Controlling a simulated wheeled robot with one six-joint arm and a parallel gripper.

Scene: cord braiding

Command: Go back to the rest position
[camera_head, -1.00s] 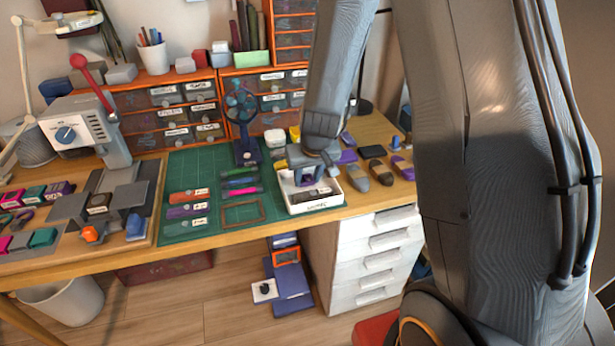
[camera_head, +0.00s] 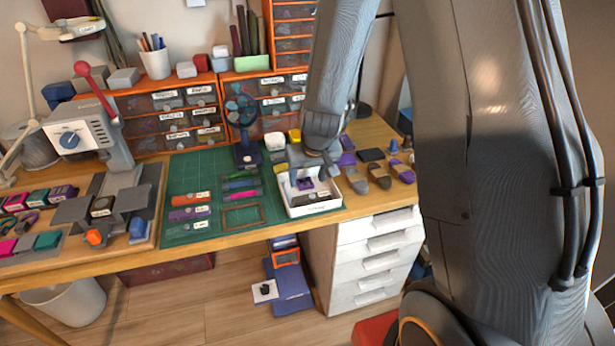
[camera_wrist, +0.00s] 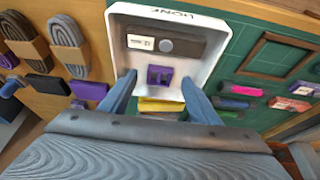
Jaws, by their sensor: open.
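My gripper (camera_head: 308,170) hangs over the white tray (camera_head: 315,209) at the right part of the desk. In the wrist view its two blue-grey fingers (camera_wrist: 160,95) are spread apart with nothing between them. A small purple piece (camera_wrist: 160,76) lies in the tray beyond the fingertips. A dark labelled bar (camera_wrist: 165,42) lies along the tray's wall. My arm reaches down from the top of the head view, above the desk.
A green cutting mat (camera_head: 215,228) with coloured bars and a brown frame (camera_head: 243,215) lies left of the tray. A small fan (camera_head: 242,120) stands close behind. Cord bundles (camera_head: 380,178) lie right of the tray. A lever press (camera_head: 95,130) stands at left.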

